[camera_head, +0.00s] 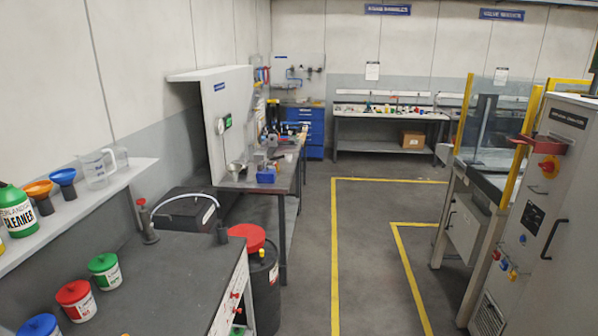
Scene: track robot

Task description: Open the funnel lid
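A dark drum (266,300) stands on the floor at the end of the near workbench. A round red lid (246,235) sits at its top and looks closed; whether a funnel is under it is not clear. An orange funnel (38,188) and a blue funnel (62,177) stand on the left wall shelf, with no lid visible on them. A metal funnel-like piece (236,168) is on the farther bench, too small to make out. Neither of my grippers is in view.
The near workbench (165,285) holds green (103,262), red (74,292) and blue lidded jars. A black box (185,210) with a pale hose stands behind it. A grey machine (550,200) is at right. The floor (375,270) between is clear.

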